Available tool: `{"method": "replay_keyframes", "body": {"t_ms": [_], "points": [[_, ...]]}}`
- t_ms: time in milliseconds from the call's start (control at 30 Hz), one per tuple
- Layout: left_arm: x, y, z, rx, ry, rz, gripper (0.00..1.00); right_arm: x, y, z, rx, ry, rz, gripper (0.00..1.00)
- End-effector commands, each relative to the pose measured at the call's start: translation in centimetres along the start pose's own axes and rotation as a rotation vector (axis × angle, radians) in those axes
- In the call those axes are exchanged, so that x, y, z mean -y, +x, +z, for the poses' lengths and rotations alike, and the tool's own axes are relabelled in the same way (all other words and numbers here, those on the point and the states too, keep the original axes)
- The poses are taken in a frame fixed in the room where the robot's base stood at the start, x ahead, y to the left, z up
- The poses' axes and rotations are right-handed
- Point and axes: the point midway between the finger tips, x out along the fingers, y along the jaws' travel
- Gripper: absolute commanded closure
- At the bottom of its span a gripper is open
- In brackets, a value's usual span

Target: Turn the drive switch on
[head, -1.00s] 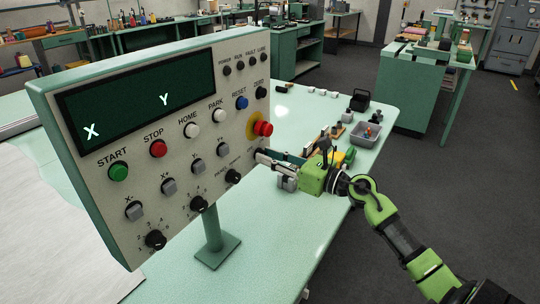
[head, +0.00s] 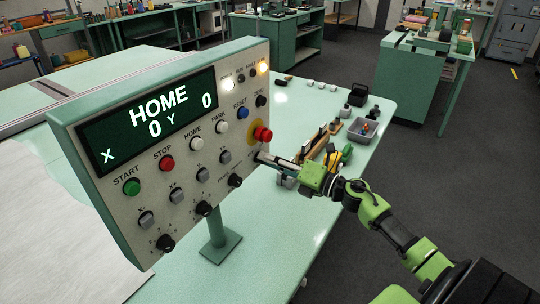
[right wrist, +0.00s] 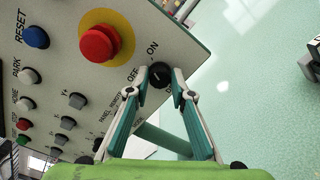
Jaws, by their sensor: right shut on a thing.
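The control panel (head: 205,160) stands on a post above the pale green table. Its display (head: 150,120) is lit and reads HOME, X 0, Y 0. Two lamps at the panel's top right glow. The drive switch (right wrist: 160,74) is a black rotary knob near OFF and ON labels, below the red emergency stop (right wrist: 98,43). My right gripper (head: 262,157) reaches the panel's lower right edge. In the right wrist view its two fingertips (right wrist: 160,72) are shut on the drive switch. In the head view the gripper hides most of the knob. My left gripper is in neither view.
The emergency stop also shows in the head view (head: 263,134), just above my right gripper. Other buttons and knobs fill the panel's left and lower parts. A grey bin (head: 363,129) and small tools lie on the table behind my right arm.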

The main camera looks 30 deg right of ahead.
Motion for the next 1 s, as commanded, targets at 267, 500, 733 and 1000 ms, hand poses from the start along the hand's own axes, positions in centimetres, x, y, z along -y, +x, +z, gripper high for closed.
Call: {"method": "replay_keyframes", "body": {"t_ms": [267,500,733,1000], "points": [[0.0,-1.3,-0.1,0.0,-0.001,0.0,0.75,0.0,0.0,0.2,0.002,0.161,-0.001,1.0],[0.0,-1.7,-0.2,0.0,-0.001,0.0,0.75,0.1,0.0,0.1,0.002,0.226,0.0,1.0],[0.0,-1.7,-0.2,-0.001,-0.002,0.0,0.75,0.1,0.0,0.1,0.002,0.243,0.0,1.0],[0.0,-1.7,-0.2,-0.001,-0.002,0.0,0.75,0.1,0.0,0.1,0.002,0.242,0.001,1.0]]}}
